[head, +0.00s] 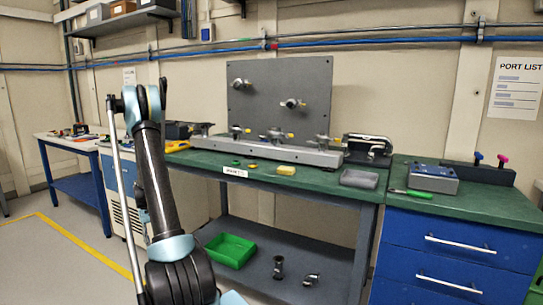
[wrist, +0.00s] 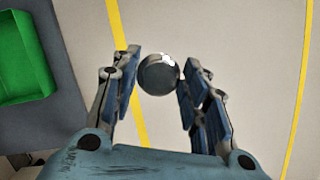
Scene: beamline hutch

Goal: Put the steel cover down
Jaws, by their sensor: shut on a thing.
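The steel cover (wrist: 157,76) is a round, shiny dark-grey piece in the wrist view. My gripper (wrist: 161,66) is shut on it, with a finger on either side of it near the tips. The cover is held over the floor, to the right of the shelf edge in that view. In the head view my arm rises at the left front, and I cannot make out the gripper or the cover there.
A green workbench (head: 210,159) carries fittings, a yellow block (head: 286,170) and a grey block (head: 359,179). Its lower shelf (head: 262,236) holds a green tray (head: 230,250), also in the wrist view (wrist: 22,60), and two metal fittings (head: 278,267). Blue drawers (head: 455,245) stand right.

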